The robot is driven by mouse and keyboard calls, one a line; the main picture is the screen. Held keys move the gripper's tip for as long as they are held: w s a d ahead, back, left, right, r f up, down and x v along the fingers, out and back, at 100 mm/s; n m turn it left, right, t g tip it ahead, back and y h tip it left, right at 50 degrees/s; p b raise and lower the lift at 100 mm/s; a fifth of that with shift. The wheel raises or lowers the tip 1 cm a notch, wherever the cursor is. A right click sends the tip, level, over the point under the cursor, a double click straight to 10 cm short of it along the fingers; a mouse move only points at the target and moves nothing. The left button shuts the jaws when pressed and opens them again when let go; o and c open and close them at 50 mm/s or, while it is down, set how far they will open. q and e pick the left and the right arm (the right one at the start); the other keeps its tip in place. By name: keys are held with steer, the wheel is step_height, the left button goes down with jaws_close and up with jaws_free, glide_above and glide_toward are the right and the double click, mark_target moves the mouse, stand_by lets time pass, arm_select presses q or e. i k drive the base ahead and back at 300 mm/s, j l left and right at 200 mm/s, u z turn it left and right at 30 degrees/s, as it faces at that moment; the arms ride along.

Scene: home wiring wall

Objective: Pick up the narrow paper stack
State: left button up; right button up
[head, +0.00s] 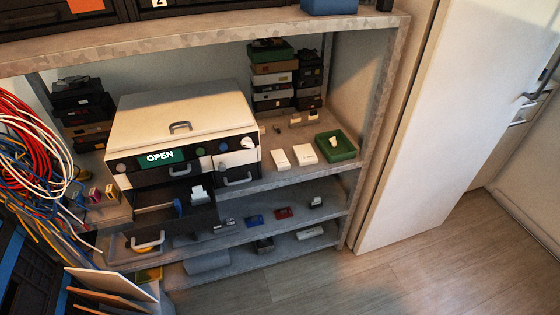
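Two small flat white pieces that look like paper stacks lie side by side on the middle shelf, right of the cream-coloured machine. The left one, the narrow paper stack (279,158), looks slimmer. The wider paper stack (304,154) lies just right of it with a small gap and bears faint print too small to read. Both lie flat near the shelf's front edge with nothing on top of them. Neither of my grippers is in view.
A green tray (350,152) holding a small pale item stands right of the stacks. The cream machine (178,112) with a green OPEN sign (160,157) stands left, its lower drawer (150,243) pulled out. Stacked boxes (271,78) stand behind. Floor (420,270) at right is clear.

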mark_target(281, 162)
steer(key=i+l, duration=0.15)
steer(key=l, duration=0.2)
steer(key=i+l, duration=0.15)
steer(key=l, duration=0.15)
steer(key=i+l, duration=0.1)
steer(key=l, duration=0.25)
steer(key=i+l, duration=0.15)
steer(key=l, duration=0.15)
steer(key=i+l, duration=0.15)
steer(key=l, duration=0.2)
